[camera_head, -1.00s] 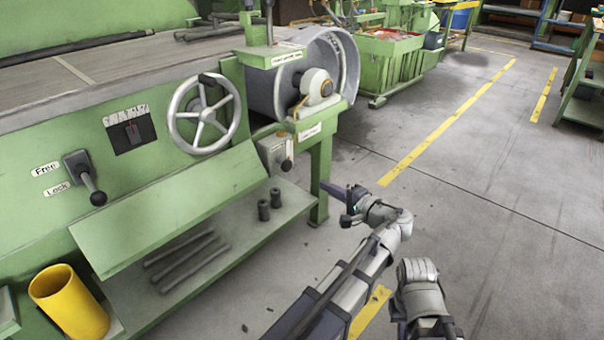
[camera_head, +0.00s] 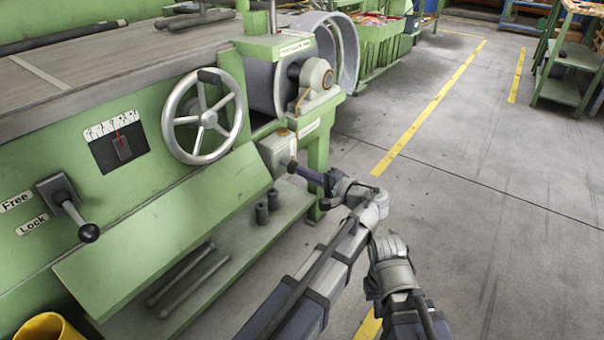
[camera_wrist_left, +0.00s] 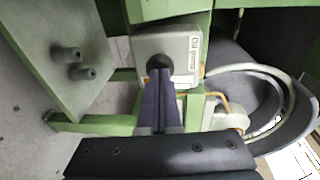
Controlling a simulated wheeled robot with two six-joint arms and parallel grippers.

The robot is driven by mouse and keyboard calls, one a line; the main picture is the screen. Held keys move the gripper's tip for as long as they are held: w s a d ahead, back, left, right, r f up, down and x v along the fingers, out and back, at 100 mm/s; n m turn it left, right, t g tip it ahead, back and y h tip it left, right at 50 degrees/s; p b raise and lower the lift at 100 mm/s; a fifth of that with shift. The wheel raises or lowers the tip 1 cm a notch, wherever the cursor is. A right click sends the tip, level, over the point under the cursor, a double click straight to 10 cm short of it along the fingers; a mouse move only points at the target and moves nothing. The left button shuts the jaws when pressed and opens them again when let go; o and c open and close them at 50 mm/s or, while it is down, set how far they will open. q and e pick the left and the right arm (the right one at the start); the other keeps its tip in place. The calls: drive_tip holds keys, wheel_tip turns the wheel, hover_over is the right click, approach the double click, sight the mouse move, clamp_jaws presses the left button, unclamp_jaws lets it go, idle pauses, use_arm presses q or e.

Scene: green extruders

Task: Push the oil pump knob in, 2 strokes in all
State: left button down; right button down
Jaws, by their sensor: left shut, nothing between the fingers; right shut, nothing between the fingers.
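The oil pump is a pale box with an "Oil pump" label, under the right end of the green machine, in the head view (camera_head: 275,152) and the left wrist view (camera_wrist_left: 180,42). Its dark round knob (camera_wrist_left: 159,62) sticks out of the box front; it also shows in the head view (camera_head: 292,166). My left gripper (camera_head: 297,168) is shut and empty, its tips at the knob; in the left wrist view the closed fingers (camera_wrist_left: 159,82) overlap the knob's lower part. I cannot tell whether they touch. My right arm shows at lower right, but its fingers do not.
A handwheel (camera_head: 202,117) and a Free/Lock lever (camera_head: 68,208) are left of the pump. Two dark cylinders (camera_head: 266,206) stand on the lower shelf. A green leg (camera_head: 318,160) stands right of the pump box.

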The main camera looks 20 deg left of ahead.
sight(294, 168)
use_arm(q)
drive_tip(key=shift+w+a, duration=0.15)
drive_tip(key=shift+a, duration=0.15)
use_arm(e)
drive_tip(key=shift+w+a, duration=0.1)
drive_tip(key=shift+a, duration=0.25)
use_arm(q)
drive_tip(key=shift+x, duration=1.35)
drive_tip(key=shift+a+r, duration=0.15)
drive_tip(key=shift+r, duration=0.05)
